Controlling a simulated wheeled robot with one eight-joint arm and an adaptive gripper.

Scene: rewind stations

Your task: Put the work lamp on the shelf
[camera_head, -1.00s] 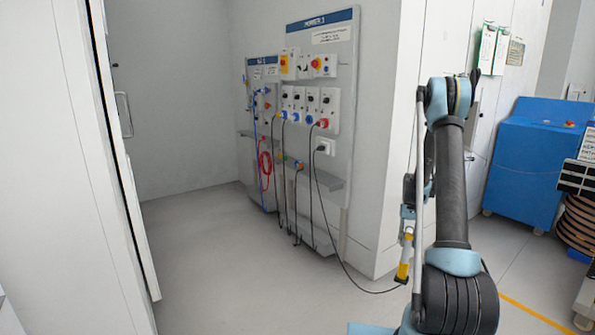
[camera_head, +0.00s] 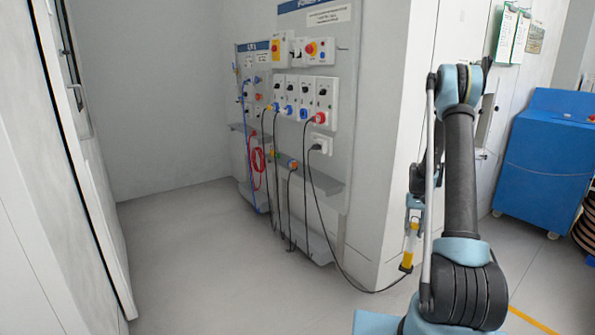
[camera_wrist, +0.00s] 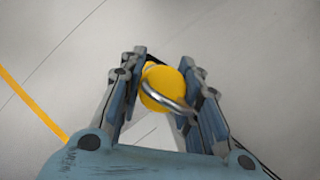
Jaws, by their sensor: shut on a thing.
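The work lamp, a yellow body with a metal hook, is held between the fingers of my gripper (camera_wrist: 162,88) in the wrist view. The lamp (camera_wrist: 160,78) also shows in the head view (camera_head: 410,246), hanging low beside the wall corner. My gripper (camera_head: 414,214) is shut on it, partly hidden by my arm. A black cord runs from the lamp to a socket (camera_head: 318,149) on the power panel (camera_head: 345,90). A narrow grey shelf (camera_head: 327,184) juts from that panel below the sockets, left of the lamp and apart from it.
Several cables hang from the panel past the shelf. A second panel (camera_head: 246,90) with a red cable coil (camera_head: 258,160) stands farther back. A white wall corner (camera_head: 385,200) is beside my arm. A blue cabinet (camera_head: 545,150) stands right. Floor (camera_head: 210,260) left of the panels is clear.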

